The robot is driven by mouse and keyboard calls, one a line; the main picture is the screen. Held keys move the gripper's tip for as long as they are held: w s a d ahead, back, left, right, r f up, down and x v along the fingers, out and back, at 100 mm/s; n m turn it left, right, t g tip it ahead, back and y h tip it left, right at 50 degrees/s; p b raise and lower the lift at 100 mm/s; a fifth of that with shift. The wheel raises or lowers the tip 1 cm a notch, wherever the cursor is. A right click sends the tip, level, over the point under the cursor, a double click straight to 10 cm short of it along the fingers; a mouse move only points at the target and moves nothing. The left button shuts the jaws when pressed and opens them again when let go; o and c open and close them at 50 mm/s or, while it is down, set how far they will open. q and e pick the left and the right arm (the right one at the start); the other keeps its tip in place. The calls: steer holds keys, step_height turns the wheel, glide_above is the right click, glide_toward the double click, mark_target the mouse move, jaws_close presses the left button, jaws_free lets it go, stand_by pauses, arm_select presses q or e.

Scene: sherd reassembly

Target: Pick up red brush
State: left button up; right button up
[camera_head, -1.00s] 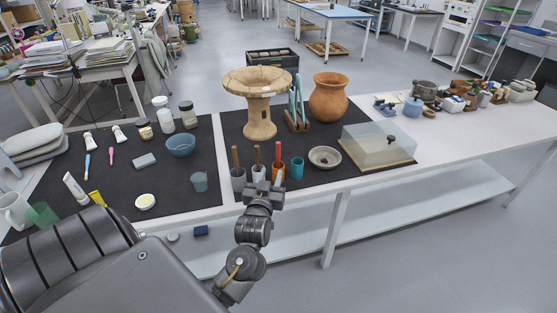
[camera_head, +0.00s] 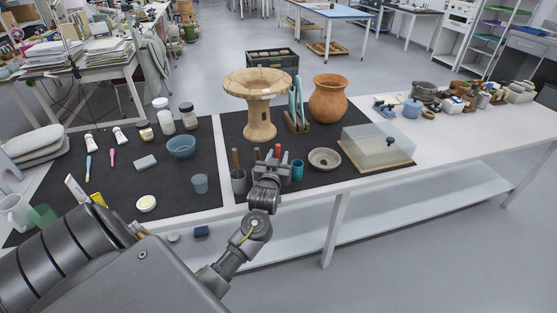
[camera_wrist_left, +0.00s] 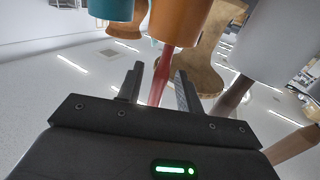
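The red brush (camera_head: 278,149) stands handle-up at the front of the bench, its lower part hidden behind my left gripper (camera_head: 269,166) in the head view. In the left wrist view, which looks upside down, its red handle (camera_wrist_left: 160,80) comes out of an orange cup (camera_wrist_left: 180,18). My left gripper (camera_wrist_left: 158,88) is open there, with one finger on each side of the handle. A visible gap separates the handle from the fingers. My right gripper is not in view.
A grey cup with a brown handle (camera_head: 236,158) stands left of the gripper, and a teal cup (camera_head: 297,170) stands close on its right. A shallow bowl (camera_head: 325,158) and a clear box (camera_head: 378,146) lie further right. A clay pedestal (camera_head: 259,118) stands behind.

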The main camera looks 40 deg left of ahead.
arm_select(q)
steer(key=shift+w+a, duration=0.15)
steer(key=shift+w, duration=0.1)
jaws_close()
